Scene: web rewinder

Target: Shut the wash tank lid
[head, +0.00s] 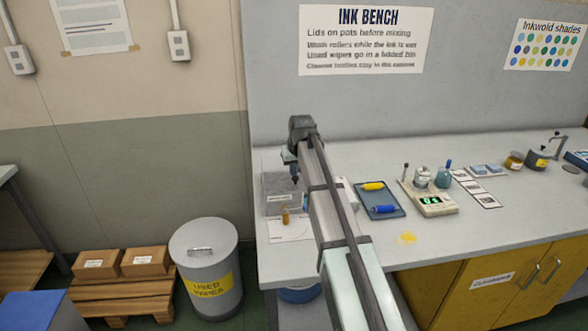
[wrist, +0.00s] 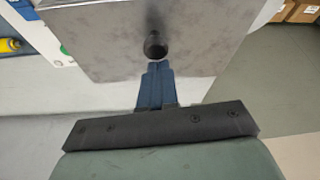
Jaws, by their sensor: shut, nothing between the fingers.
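The wash tank (head: 277,207) is a grey metal box at the left end of the bench, partly hidden by my arm. Its lid (wrist: 185,45) fills the upper middle of the wrist view as a flat metal plate with a dark round knob (wrist: 155,46). The lid looks nearly flat over the tank, but I cannot tell whether it is fully down. My gripper (wrist: 157,68) is shut and empty, its blue fingertips at the knob; contact is unclear. In the head view my gripper (head: 296,181) points down over the tank.
A small amber bottle (head: 285,216) stands in front of the tank. A lidded used-wipes bin (head: 206,262) stands on the floor left of the bench.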

